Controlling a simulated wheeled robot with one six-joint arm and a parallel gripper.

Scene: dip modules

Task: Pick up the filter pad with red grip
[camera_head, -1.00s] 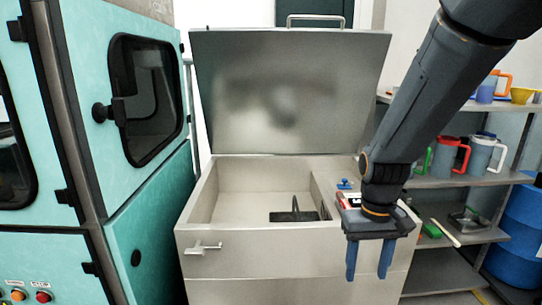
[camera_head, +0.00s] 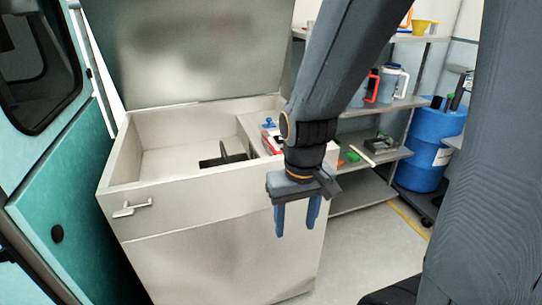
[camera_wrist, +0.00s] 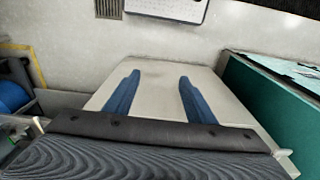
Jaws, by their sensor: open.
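A small red and white item (camera_head: 273,141) lies on the ledge at the right side of the open metal basin in the head view. It is partly hidden behind my arm, and I cannot tell for sure that it is the filter pad with red grip. My gripper (camera_head: 297,232) hangs in front of the basin's front right corner, fingers down, nearer to me than the red item. Its two blue fingers are apart with nothing between them. They also show spread and empty in the wrist view (camera_wrist: 155,95), where no red item is seen.
The metal basin (camera_head: 170,190) has its lid raised and holds a dark item with an upright handle (camera_head: 225,157). A small blue item (camera_head: 268,123) is on its ledge. Shelves (camera_head: 385,158) with jugs and a blue barrel (camera_head: 430,148) stand right.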

